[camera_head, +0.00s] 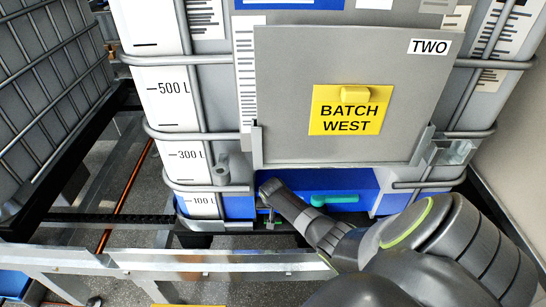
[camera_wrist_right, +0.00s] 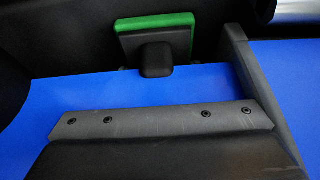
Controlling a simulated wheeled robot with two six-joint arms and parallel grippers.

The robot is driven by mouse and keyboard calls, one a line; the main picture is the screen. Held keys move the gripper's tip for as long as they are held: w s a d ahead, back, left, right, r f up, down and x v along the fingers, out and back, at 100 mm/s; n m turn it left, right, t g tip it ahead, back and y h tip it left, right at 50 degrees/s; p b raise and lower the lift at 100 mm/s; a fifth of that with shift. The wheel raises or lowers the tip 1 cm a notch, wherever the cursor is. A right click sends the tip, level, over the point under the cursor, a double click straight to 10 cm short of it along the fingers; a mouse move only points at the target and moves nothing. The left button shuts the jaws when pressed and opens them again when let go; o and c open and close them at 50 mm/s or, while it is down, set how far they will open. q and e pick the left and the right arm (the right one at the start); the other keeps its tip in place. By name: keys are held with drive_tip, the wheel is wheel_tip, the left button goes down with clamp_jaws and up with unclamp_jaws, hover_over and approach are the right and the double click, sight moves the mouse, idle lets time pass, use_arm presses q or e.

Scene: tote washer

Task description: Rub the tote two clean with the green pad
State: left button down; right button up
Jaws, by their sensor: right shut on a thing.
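Tote two is the large caged container whose grey front plate (camera_head: 298,70) carries the sign TWO (camera_head: 429,47). A yellow BATCH WEST label (camera_head: 350,120) is on the plate. My right arm reaches in from the lower right, and its gripper (camera_head: 268,188) is low at the tote's blue base (camera_head: 240,206), below the plate. In the right wrist view, the green pad (camera_wrist_right: 180,19) with its dark block (camera_wrist_right: 155,60) is at the gripper's end, and the gripper is shut on it. The finger contact is mostly hidden. My left gripper is not in view.
A teal handle (camera_head: 335,199) sits in the blue base beside my right forearm. A metal rail (camera_head: 210,262) crosses in front of the tote. Another caged container (camera_head: 45,85) stands at the left. A wall (camera_head: 520,150) is close on the right.

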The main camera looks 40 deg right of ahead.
sight(274, 216)
idle(0.3)
drive_tip(key=shift+s+a+r+p, duration=0.2)
drive_tip(key=shift+s+a+p, duration=0.65)
drive_tip(key=shift+p, duration=0.4)
drive_tip(key=shift+s+a+f+p, duration=0.1)
drive_tip(key=shift+s+a+p, duration=0.45)
drive_tip(key=shift+s, duration=0.2)
drive_tip(key=shift+f, duration=0.1)
drive_tip(key=shift+d, duration=0.15)
drive_tip(key=shift+d, duration=0.25)
drive_tip(key=shift+w+d+b, duration=0.15)
drive_tip(key=shift+d+b, duration=0.25)
drive_tip(key=shift+d, duration=0.9)
drive_tip(key=shift+w+d+b, duration=0.1)
drive_tip(key=shift+d+b, duration=0.3)
drive_tip(key=shift+d, duration=0.85)
drive_tip(key=shift+a, duration=0.1)
